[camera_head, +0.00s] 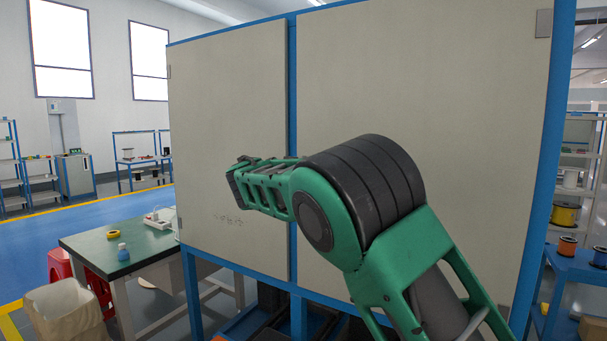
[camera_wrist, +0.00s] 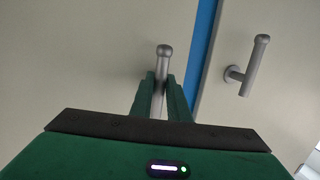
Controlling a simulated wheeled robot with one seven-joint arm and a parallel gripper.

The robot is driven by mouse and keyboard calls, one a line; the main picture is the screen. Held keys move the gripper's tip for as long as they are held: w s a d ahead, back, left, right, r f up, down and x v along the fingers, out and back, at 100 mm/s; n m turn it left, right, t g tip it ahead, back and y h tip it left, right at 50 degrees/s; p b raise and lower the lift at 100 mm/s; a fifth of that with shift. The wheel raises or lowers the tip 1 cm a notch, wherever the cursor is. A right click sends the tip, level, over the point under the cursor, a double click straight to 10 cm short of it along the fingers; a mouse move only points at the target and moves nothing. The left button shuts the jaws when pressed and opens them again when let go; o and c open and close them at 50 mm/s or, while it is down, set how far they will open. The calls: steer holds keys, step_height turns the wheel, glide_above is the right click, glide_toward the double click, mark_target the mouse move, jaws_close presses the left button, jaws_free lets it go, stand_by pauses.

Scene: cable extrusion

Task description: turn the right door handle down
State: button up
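In the wrist view, a grey metal door handle (camera_wrist: 163,58) with a rounded end stands upright between the two green fingers of my gripper (camera_wrist: 161,80). The fingers lie close along both sides of its bar and appear shut on it. A second grey handle (camera_wrist: 252,68), slightly tilted, is on the panel across a blue strip and is clear of the fingers. In the head view, my arm reaches to the beige cabinet doors, the left door (camera_head: 225,110) and the right door (camera_head: 450,90).
A blue frame post (camera_head: 292,80) separates the doors, which look closed. Shelves with spools (camera_head: 565,215) stand at right. Blue floor is open behind the table.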

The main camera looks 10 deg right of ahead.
steer(key=o, duration=0.3)
steer(key=shift+w+a+f, duration=0.15)
steer(key=shift+f, duration=0.1)
steer(key=shift+r, duration=0.15)
steer(key=v, duration=1)
steer(key=shift+s+a, duration=0.15)
steer(key=shift+s, duration=0.25)
